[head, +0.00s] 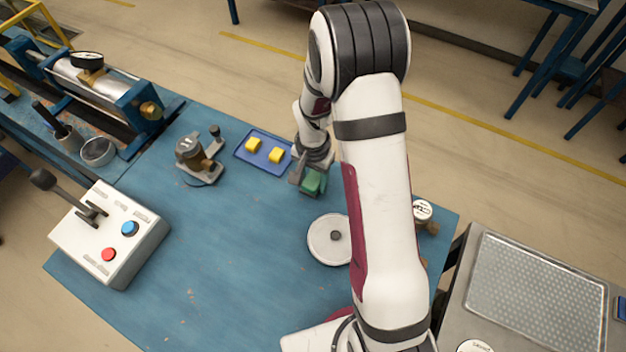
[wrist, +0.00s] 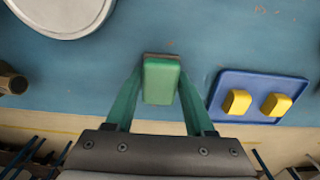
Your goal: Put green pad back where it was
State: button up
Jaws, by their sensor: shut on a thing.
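The green pad (wrist: 161,82) is a small block held between the green fingers of my gripper (wrist: 160,88) in the wrist view. My gripper (head: 311,183) is shut on it, and the pad also shows in the head view (head: 312,182). It is over the blue table, to the right of a blue tray (head: 243,154); I cannot tell how high it is. The tray holds two yellow blocks (head: 253,145), (head: 276,155) and also shows in the wrist view (wrist: 226,111). My arm hides part of the table.
A round white lid with a dark knob (head: 322,247) lies on the table (head: 225,270) in front of my gripper. A meter on a base (head: 197,158) stands left of the tray. A white control box (head: 112,235) is at left, a brass-fitted meter (head: 423,212) at right.

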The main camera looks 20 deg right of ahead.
aim_at(313, 180)
jog(key=shift+f, duration=0.4)
jog(key=o, duration=1.3)
jog(key=shift+f, duration=0.15)
notch_tip(313, 180, up, 12)
jog(key=s+a+r+n, duration=0.1)
jog(key=s+a+r, duration=0.1)
jog(key=s, duration=0.6)
jog(key=s+a+r+n+y, duration=0.1)
jog(key=s+r, duration=0.3)
jog(key=s, duration=0.4)
jog(key=s+a+r+n, duration=0.1)
jog(key=s+a+r, duration=0.2)
jog(key=s, duration=0.5)
jog(key=shift+r+y, duration=0.4)
